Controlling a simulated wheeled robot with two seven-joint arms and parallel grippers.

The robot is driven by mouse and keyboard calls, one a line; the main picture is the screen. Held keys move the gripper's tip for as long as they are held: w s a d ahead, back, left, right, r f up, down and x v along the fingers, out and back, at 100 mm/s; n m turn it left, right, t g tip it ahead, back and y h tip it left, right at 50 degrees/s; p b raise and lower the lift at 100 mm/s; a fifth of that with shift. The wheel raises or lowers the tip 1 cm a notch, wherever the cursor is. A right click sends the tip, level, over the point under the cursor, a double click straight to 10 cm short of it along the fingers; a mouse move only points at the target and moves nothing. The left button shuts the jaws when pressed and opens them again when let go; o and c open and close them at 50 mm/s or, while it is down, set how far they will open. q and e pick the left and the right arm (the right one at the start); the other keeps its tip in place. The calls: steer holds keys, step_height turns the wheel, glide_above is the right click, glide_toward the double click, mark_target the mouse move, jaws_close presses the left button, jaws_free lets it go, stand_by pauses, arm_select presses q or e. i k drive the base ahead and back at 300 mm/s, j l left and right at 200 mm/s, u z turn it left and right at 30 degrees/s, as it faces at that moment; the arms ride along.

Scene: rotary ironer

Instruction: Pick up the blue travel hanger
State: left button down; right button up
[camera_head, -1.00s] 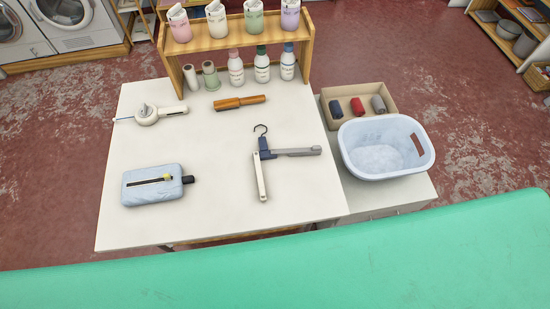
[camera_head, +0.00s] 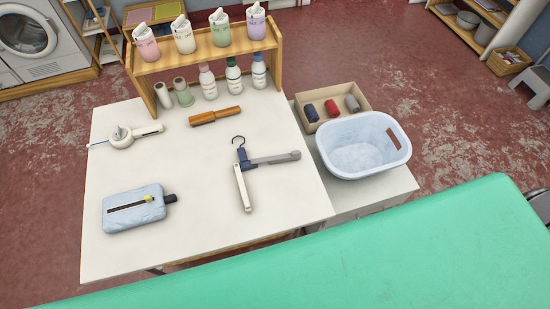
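The travel hanger (camera_head: 242,157) lies on the white table (camera_head: 180,240), right of the middle. It has a blue centre piece, a dark hook pointing to the back, and two pale grey-white arms. One arm points to the front and the other to the right, so it looks partly folded. Nothing covers it. Neither of my grippers is in view.
A light blue pouch (camera_head: 125,212), a white round tool (camera_head: 122,137) and a wooden-handled item (camera_head: 215,115) lie on the table. A wooden shelf (camera_head: 200,50) with bottles stands at the back. A pale blue basket (camera_head: 400,155) and a small box (camera_head: 300,100) stand right. A green surface (camera_head: 400,250) spans the front.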

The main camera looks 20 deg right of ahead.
mark_target(245, 164)
steer(key=i+j+z, duration=0.15)
steer(key=z, duration=0.25)
steer(key=i+j+z, duration=0.15)
steer(key=j+z, duration=0.2)
